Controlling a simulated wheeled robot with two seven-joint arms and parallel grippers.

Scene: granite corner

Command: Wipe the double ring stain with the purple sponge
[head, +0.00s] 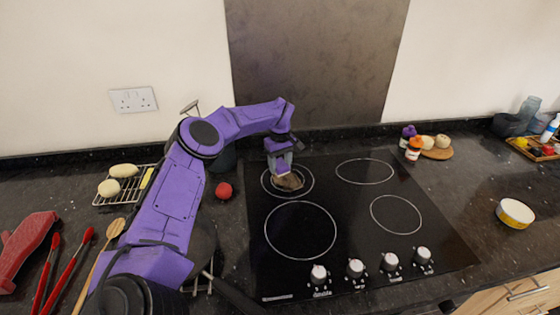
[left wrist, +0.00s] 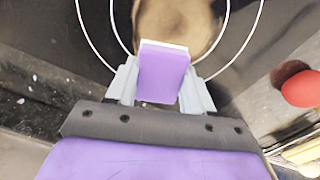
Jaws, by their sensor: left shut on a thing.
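The purple sponge (left wrist: 163,75), with a pale edge at its far end, is between the two fingers of my left gripper (left wrist: 160,88) in the left wrist view. The left gripper (head: 281,168) is shut on it and points down over the back left ring of the hob in the head view. A brown stain (head: 290,182) lies inside that ring, right at the gripper. The stain (left wrist: 190,15) also shows just beyond the sponge in the wrist view, partly hidden by it. I cannot tell whether the sponge touches the glass. My right gripper is not in view.
The black hob (head: 345,238) has several knobs at its front. A red ball (head: 223,190) lies just left of it. A yellow-and-white bowl (head: 515,213) is at right.

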